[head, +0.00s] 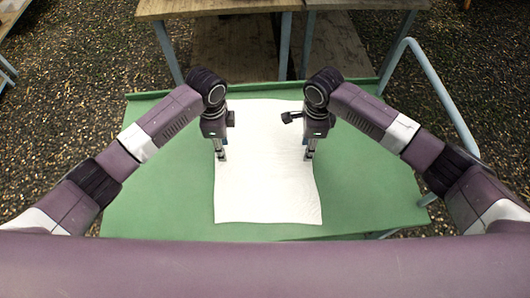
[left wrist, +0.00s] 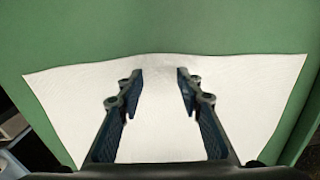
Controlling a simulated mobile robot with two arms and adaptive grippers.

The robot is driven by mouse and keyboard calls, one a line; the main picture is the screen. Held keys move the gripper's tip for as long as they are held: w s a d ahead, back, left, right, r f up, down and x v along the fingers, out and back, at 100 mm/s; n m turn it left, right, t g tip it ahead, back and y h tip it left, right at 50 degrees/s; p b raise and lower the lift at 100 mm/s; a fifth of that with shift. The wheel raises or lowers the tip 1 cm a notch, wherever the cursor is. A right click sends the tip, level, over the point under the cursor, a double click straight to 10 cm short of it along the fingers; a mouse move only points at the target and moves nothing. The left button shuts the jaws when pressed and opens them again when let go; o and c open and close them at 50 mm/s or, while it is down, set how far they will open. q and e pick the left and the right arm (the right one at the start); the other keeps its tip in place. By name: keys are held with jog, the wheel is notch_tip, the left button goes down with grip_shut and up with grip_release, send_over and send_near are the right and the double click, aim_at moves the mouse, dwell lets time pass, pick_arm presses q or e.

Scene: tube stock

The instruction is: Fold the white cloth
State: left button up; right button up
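The white cloth (head: 267,190) lies spread out in a single flat sheet on the green table, its edges slightly wavy. My left gripper (head: 222,156) points down at the cloth's left edge, about halfway along it. In the left wrist view the left gripper (left wrist: 160,80) is open, with bare white cloth (left wrist: 245,95) between and around its fingers. My right gripper (head: 308,156) points down at the cloth's right edge, opposite the left one. Its fingers are too small to tell whether they are open. Whether either gripper touches the cloth is unclear.
The green table (head: 365,195) has free room left and right of the cloth. A blue-grey rail (head: 440,90) runs along its right side. Wooden-topped tables (head: 215,6) stand beyond the far edge. The floor around is dark and speckled.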

pick_arm(q)
jog(key=shift+f, duration=0.45)
pick_arm(e)
jog(key=shift+f, duration=0.5)
pick_arm(q)
jog(key=shift+f, duration=0.1)
pick_arm(e)
jog(key=shift+f, duration=0.1)
pick_arm(q)
jog(key=shift+f, duration=0.15)
pick_arm(e)
jog(key=shift+f, duration=0.15)
pick_arm(q)
jog(key=shift+c, duration=1.4)
pick_arm(e)
jog(key=shift+c, duration=1.4)
pick_arm(q)
jog(key=shift+s, duration=0.1)
jog(key=c, duration=0.4)
pick_arm(e)
jog(key=shift+s, duration=0.1)
jog(key=c, duration=0.4)
pick_arm(q)
jog(key=shift+f, duration=0.15)
grip_shut()
pick_arm(e)
jog(key=shift+f, duration=0.1)
grip_shut()
